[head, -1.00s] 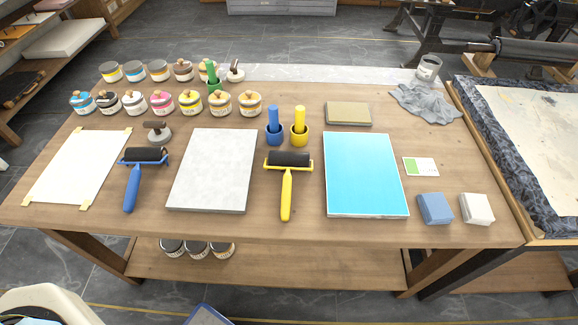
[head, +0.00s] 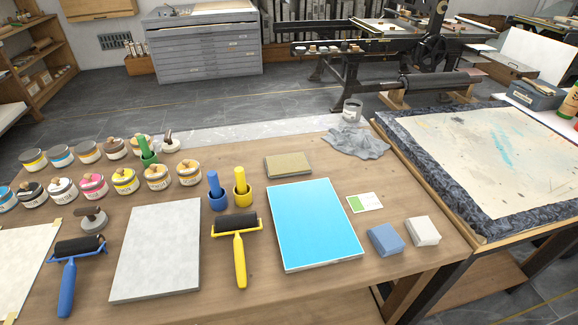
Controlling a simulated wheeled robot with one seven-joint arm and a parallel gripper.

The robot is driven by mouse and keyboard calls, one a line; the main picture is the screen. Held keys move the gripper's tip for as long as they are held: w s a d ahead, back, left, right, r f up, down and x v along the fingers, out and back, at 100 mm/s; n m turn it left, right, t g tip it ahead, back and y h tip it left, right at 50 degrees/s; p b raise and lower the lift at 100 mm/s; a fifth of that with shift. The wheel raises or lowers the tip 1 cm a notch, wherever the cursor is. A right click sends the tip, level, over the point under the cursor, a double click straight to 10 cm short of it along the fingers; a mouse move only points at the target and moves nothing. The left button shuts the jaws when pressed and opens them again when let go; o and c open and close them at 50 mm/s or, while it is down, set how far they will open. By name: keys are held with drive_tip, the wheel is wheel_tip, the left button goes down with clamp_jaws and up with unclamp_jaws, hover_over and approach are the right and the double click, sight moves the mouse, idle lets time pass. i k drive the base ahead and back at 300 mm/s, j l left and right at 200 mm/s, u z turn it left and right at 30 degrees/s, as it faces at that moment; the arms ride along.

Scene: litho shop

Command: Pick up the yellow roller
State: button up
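The yellow roller (head: 239,263) lies on the wooden table in the head view, its yellow handle pointing toward the near edge. Its black cylinder (head: 236,223) is at the far end, in a yellow frame. It lies between a grey slab (head: 158,248) on the left and a bright blue panel (head: 314,223) on the right. Just behind it stand a yellow-handled tool in a yellow cup (head: 242,196) and a blue-handled one in a blue cup (head: 217,198). My gripper is not in view.
A blue roller (head: 68,280) lies at the left. Several ink jars (head: 125,181) stand at the back left. A blue block (head: 384,240) and a white block (head: 422,231) sit at the right. A padded bench (head: 480,150) adjoins on the right.

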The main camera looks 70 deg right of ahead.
sight(240, 258)
drive_tip(key=k+l, duration=0.25)
drive_tip(key=k, duration=0.15)
drive_tip(key=k+l, duration=0.2)
drive_tip(key=k, duration=0.15)
drive_tip(key=k+l, duration=0.25)
drive_tip(key=k, duration=0.15)
